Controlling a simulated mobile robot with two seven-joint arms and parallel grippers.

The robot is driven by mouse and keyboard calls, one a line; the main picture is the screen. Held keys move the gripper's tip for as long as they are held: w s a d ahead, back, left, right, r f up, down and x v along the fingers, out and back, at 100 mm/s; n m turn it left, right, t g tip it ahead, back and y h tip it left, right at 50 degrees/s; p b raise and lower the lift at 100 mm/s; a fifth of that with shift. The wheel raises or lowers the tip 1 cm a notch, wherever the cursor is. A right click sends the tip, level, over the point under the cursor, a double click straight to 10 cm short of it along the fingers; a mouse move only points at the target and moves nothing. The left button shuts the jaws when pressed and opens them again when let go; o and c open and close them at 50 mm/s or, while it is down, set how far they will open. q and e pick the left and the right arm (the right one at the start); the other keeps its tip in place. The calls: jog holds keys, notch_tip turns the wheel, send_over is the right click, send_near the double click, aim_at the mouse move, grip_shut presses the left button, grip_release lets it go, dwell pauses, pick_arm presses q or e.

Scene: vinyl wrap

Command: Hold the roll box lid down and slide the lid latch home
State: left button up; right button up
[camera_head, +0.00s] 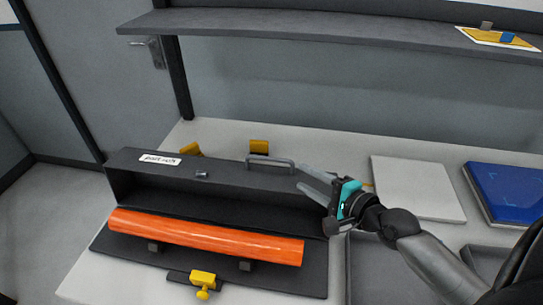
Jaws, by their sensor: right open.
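The dark roll box (312,278) is on the table, its lid (225,180) standing raised at the back. The lid carries a white label, a small grey part and a grey handle (270,162). An orange roll (205,235) lies in the box on dark supports. The yellow lid latch (203,281) sits at the middle of the front edge. My right gripper (306,181) is open, its fingers pointing left at the right end of the handle. Whether they touch it, I cannot tell. My left gripper is out of view.
A pale flat panel (418,187) and a blue one (505,192) lie at the back right. Grey trays (375,270) are right of the box, partly under my right arm. A shelf (330,30) runs above. Yellow pieces (259,146) show behind the lid.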

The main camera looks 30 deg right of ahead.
aim_at(272, 161)
jog(key=shift+x, duration=1.2)
jog(key=b+x, duration=0.1)
jog(key=x, duration=0.8)
jog(key=shift+w, duration=0.25)
jog(key=shift+x, duration=0.9)
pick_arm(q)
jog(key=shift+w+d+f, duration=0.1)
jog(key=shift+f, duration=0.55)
pick_arm(e)
grip_shut()
